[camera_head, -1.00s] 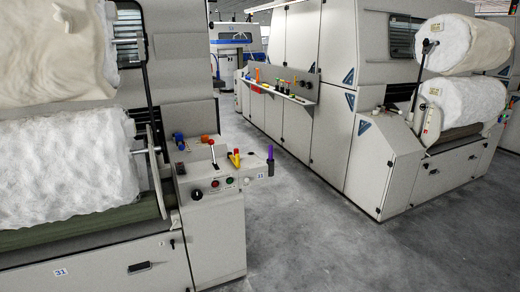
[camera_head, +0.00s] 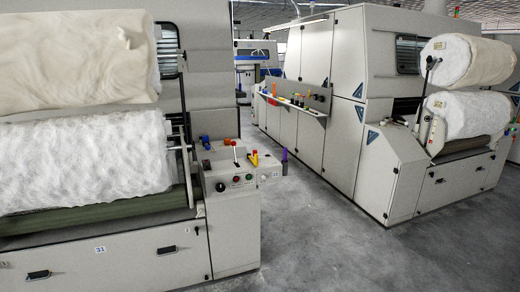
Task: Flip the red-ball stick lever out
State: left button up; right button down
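The red-ball stick lever (camera_head: 235,152) stands on the control box (camera_head: 226,172) at the right end of the near-left carding machine. It is a thin, pale stick with a small red ball on top, and it looks nearly upright. Its base is too small to see clearly. Neither of my grippers shows in the head view.
On the same box are a yellow-and-red lever (camera_head: 255,158), a purple handle (camera_head: 285,161), a black knob (camera_head: 220,187) and small buttons. White fibre rolls (camera_head: 85,158) lie left of it. A grey floor aisle (camera_head: 320,230) is clear; another machine (camera_head: 340,110) stands beyond.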

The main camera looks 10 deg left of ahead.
aim_at(233, 144)
jog(key=z, duration=0.35)
jog(key=i, duration=3.95)
jog(key=u, duration=1.95)
jog(key=i, duration=0.9)
jog(key=u, duration=0.75)
